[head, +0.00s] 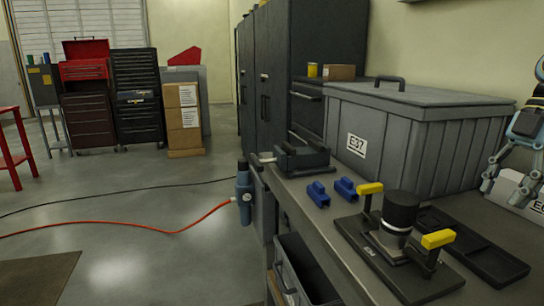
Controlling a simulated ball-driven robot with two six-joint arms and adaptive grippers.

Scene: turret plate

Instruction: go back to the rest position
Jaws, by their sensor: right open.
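My left gripper is not in view.
The grey bin (415,140) marked E37 stands at the back of the bench (300,200). Two blue blocks (318,194), a black tray (485,260) and a dark box-like device (302,158) lie on it. An orange hose (150,230) crosses the open floor at left.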

